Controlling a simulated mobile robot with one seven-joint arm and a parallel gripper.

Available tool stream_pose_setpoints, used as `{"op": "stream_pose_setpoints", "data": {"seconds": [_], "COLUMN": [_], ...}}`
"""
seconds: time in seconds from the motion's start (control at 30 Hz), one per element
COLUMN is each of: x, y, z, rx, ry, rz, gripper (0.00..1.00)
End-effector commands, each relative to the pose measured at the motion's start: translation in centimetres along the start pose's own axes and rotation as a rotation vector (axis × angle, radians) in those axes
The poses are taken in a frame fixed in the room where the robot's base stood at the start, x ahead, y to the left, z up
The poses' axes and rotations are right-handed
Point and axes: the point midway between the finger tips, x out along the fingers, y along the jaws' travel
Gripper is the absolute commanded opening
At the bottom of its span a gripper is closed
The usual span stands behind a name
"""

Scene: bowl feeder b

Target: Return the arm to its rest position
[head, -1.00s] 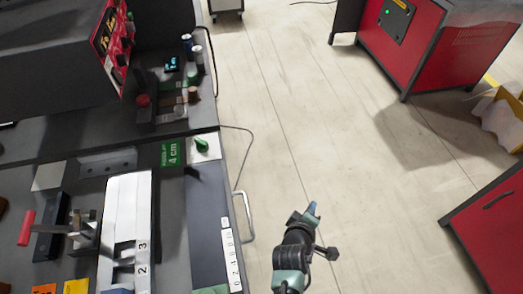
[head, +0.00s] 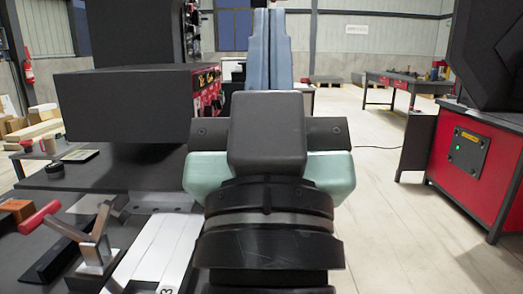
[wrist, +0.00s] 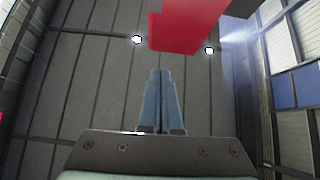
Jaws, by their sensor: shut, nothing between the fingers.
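My gripper (head: 268,14) fills the middle of the head view, raised close to the camera, with its blue-grey fingers pointing up and away. The fingers are together and nothing is between them. In the wrist view the same shut fingers (wrist: 161,75) point toward the ceiling (wrist: 100,75). My gripper and wrist hide part of the workbench and the room behind. The arm below the wrist is not clearly in view.
A dark bench (head: 90,182) with a red-handled clamp (head: 92,245) and a white strip (head: 155,258) lies at the left. A dark box (head: 125,108) stands behind it. A red cabinet (head: 478,165) stands at the right. Open floor (head: 385,235) lies between.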

Motion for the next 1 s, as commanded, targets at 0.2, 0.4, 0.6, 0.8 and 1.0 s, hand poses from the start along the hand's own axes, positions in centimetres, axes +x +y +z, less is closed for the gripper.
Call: {"op": "stream_pose_setpoints", "data": {"seconds": [0.2,0.4,0.6,0.8,1.0], "x": [1.3,4.6,8.9,13.1,17.4], "y": [-0.4,-0.2,-0.1,0.1,0.2], "z": [-5.2,-8.7,-13.2,-17.7,-22.2], "rx": [0.055,0.052,0.051,0.051,0.051], "ry": [0.066,0.064,0.063,0.063,0.063], "rz": [-0.017,-0.017,-0.017,-0.017,-0.017], "gripper": [0.0,0.0,0.0,0.0,0.0]}}
